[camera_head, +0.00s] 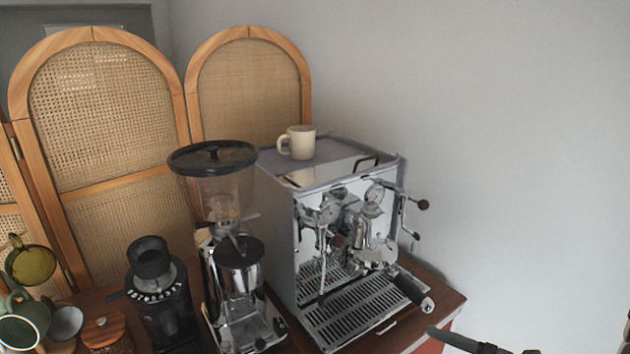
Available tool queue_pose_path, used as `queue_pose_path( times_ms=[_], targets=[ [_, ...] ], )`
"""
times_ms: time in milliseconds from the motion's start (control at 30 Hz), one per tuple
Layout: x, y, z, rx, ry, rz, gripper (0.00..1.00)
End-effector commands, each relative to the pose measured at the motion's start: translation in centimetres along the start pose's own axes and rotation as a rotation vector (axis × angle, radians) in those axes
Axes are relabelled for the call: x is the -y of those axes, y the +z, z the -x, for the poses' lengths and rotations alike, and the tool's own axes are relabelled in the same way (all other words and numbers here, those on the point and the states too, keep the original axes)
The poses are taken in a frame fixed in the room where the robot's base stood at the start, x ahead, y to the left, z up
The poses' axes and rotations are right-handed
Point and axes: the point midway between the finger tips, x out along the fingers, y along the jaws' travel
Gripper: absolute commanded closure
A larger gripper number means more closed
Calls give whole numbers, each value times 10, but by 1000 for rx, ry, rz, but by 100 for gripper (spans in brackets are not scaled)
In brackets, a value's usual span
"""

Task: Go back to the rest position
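A dark, narrow piece that looks like part of my gripper (470,343) enters at the bottom edge, right of centre, in front of the cart's right end. Most of it is cut off by the frame, so its fingertips and anything between them cannot be made out. The espresso machine (284,232) stands on the wooden cart top (440,290). A portafilter (411,290) sits at the machine's front with its dark handle pointing toward the lower right. A cream mug (302,143) stands upright on top of the machine.
A tall grinder (213,195) stands left of the machine, with a smaller black grinder (160,295) beside it. Cups (22,325) and a wood-lidded jar (105,330) crowd the lower left. A folding rattan screen (110,120) stands behind. Bare wall fills the right.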

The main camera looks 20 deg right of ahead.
Motion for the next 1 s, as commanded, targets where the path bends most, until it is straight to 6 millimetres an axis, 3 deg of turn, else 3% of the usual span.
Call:
queue_pose_path(
  times_ms=[167, 200, 300, 400, 500, 633, 733, 1000],
  targets=[
    [-74, 42, -46, -125, 380, 271, 26],
    [-98, 50, -52, -167, 489, 371, 26],
    [-158, 68, -57, -288, 771, 712, 26],
    [-198, 84, -48, -397, 967, 1170, 26],
    [-210, 103, -41, -445, 1003, 1578, 26],
    [-213, 127, -39, -445, 945, 1888, 26],
    [-214, 134, -38, -442, 919, 1964, 26],
    [-213, 135, -38, -442, 919, 1964, 26]
  ],
)
